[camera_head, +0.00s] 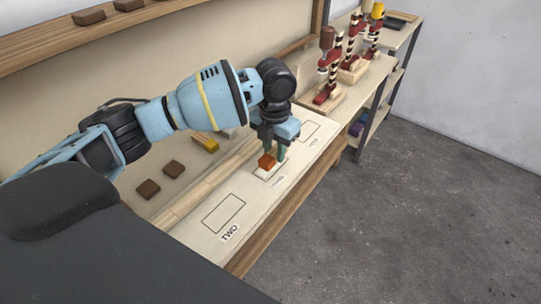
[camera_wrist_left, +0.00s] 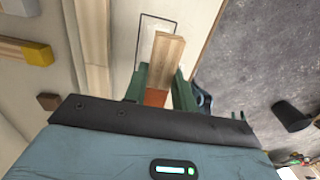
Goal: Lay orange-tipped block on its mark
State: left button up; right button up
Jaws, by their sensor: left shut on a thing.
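The orange-tipped block (camera_head: 266,161) is between the fingers of my left gripper (camera_head: 274,153), over a drawn rectangle (camera_head: 258,175) in the middle of the pale board. In the left wrist view its plain wooden length (camera_wrist_left: 169,60) points away from the green fingers (camera_wrist_left: 158,88), and its orange end (camera_wrist_left: 155,98) sits between them. My left gripper is shut on it. The arm and block hide part of that rectangle, whose label is too small to read. I cannot tell whether the block touches the board. My right gripper is not in view.
A rectangle labelled TWO (camera_head: 223,213) lies empty nearer me; another rectangle (camera_head: 308,131) lies beyond the gripper. Left are a yellow-tipped block (camera_head: 205,144) and brown blocks (camera_head: 148,189). Striped red figures (camera_head: 327,92) stand at the far end. The board's right edge drops to the floor.

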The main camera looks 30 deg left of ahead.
aim_at(271, 150)
pick_arm(q)
jog(key=shift+w+a, duration=0.15)
jog(key=shift+a, duration=0.3)
jog(key=shift+a+f, duration=0.15)
jog(key=shift+f, duration=1.65)
jog(key=shift+f, duration=0.15)
jog(key=o, duration=1)
notch_tip(271, 150, up, 12)
jog(key=shift+r, duration=0.2)
